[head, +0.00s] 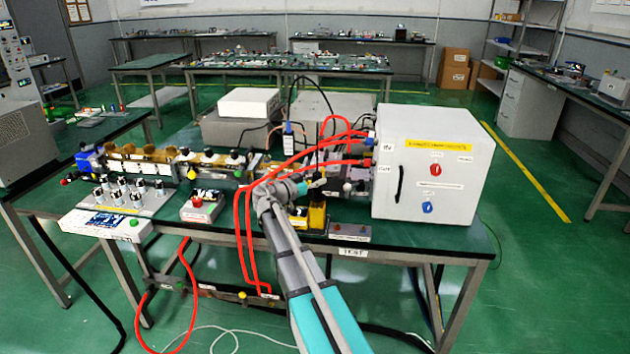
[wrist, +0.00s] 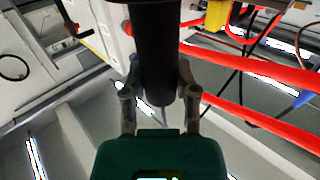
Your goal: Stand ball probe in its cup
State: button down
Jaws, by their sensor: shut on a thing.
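My gripper (wrist: 158,78) is shut on a thick, dark cylinder (wrist: 155,45) in the wrist view, which looks like the ball probe's handle. The ball end is not clear in either view. In the head view my gripper (head: 318,183) is above the table, left of the white cabinet, and what it holds is too small to make out. A yellow holder (head: 317,217) with a dark base stands on the table just below my gripper. It may be the cup, but I cannot tell. Its opening is not visible.
The white cabinet (head: 430,165) stands at the table's right end. Red hoses (head: 285,165) run from it close to my arm; they also show in the wrist view (wrist: 250,70). A small red-topped box (head: 203,205) and a waveguide row (head: 150,168) are to the left.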

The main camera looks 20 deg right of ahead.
jog(key=shift+f+b, duration=0.45)
jog(key=shift+f, duration=0.2)
jog(key=shift+c, duration=1.5)
grip_release()
jog(key=s+a, duration=0.2)
jog(key=a, duration=0.9)
jog(key=shift+s+a, duration=0.15)
jog(key=shift+a, duration=0.25)
